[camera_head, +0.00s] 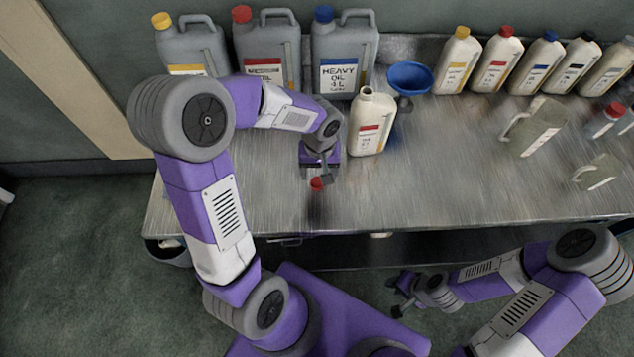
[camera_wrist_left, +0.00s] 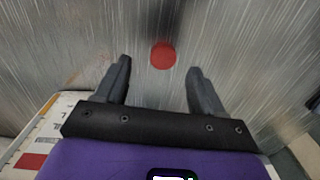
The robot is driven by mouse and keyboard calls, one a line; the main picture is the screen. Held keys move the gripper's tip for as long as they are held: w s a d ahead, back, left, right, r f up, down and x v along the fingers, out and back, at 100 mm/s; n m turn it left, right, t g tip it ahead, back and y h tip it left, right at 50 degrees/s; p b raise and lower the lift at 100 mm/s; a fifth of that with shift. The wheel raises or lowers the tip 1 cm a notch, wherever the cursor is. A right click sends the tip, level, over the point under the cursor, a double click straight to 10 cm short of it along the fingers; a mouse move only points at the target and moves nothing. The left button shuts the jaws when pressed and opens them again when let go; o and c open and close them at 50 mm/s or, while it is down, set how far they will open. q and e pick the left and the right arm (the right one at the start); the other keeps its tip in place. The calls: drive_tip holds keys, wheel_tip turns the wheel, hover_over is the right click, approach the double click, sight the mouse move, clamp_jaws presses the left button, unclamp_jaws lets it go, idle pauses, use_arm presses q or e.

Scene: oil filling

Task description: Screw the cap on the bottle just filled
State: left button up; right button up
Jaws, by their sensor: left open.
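The white bottle (camera_head: 371,125) with a red label stands upright and uncapped on the metal table, just right of my left gripper. A white body with a red patch, apparently this bottle, shows at the lower left of the left wrist view (camera_wrist_left: 30,160). A red cap (camera_head: 317,184) is at my left gripper's fingers over the table. In the left wrist view the red cap (camera_wrist_left: 163,55) shows in the gap between the fingertips. My left gripper (camera_wrist_left: 159,68) is open and not closed on the cap. My right gripper (camera_head: 396,296) is low in front of the table, fingers apart and empty.
A blue funnel (camera_head: 409,78) stands behind the bottle. Large grey cans, including one with a blue cap (camera_head: 343,55), line the back left. Capped white bottles (camera_head: 497,65) line the back right. Clear jugs (camera_head: 533,128) stand at the right. The front middle of the table is bare.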

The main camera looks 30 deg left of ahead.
sight(317, 183)
use_arm(q)
drive_tip(key=f, duration=0.1)
drive_tip(key=f+b, duration=0.1)
drive_tip(key=f, duration=0.3)
drive_tip(key=shift+a+f+b, duration=0.15)
drive_tip(key=shift+a+b, duration=0.15)
drive_tip(key=shift+b, duration=0.1)
drive_tip(key=c, duration=1.1)
